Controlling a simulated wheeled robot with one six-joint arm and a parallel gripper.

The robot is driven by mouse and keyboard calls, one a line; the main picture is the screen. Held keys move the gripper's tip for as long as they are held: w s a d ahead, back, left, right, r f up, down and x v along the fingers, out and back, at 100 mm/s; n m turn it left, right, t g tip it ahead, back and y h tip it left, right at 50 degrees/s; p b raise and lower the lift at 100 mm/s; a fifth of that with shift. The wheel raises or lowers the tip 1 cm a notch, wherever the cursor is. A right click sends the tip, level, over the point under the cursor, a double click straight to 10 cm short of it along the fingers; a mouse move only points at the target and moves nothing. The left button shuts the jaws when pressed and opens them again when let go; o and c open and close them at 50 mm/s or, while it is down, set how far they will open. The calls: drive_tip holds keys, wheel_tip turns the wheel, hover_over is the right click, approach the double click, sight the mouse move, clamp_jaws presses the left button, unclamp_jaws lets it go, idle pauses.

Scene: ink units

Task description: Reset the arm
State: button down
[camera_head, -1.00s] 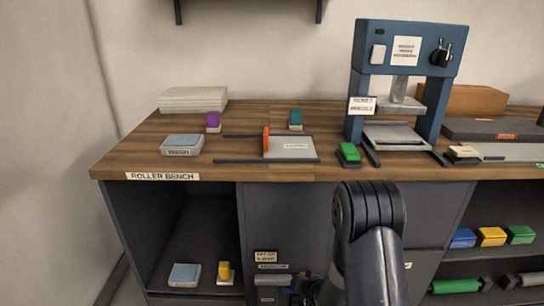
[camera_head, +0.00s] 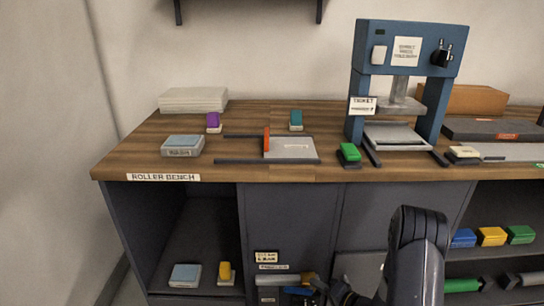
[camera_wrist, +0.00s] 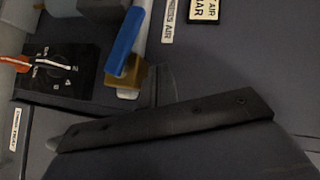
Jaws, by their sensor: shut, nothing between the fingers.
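My arm (camera_head: 415,250) rises at the lower right of the head view, in front of the bench's cabinet doors. My gripper (camera_head: 337,291) is low in front of the cabinet, partly cut off by the bottom edge, just right of a brass valve (camera_head: 308,280) with a blue handle (camera_head: 298,291). It is shut and empty. In the wrist view a dark bolted bar, which looks like part of my gripper, crosses the middle. The blue handle (camera_wrist: 125,38) and brass valve (camera_wrist: 128,78) show above it; a gap from the gripper is hard to judge.
A grey pipe (camera_head: 272,281) and labels (camera_head: 266,257) are on the cabinet front. A dial panel (camera_wrist: 55,70) with an orange part is at the wrist view's left. The wooden bench (camera_head: 225,170) carries a blue press (camera_head: 409,48), stamps and blocks. Open shelves flank the doors.

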drive_tip(key=shift+d+f+m+t+y+b, duration=0.2)
drive_tip(key=shift+d+m+t+y+b, duration=0.1)
drive_tip(key=shift+d+m+y+b, duration=0.2)
drive_tip(key=shift+d+f+m+t+y+b, duration=0.2)
drive_tip(key=shift+d+m+t+y+b, duration=0.15)
drive_tip(key=shift+d+m+y, duration=0.15)
drive_tip(key=shift+r, duration=0.15)
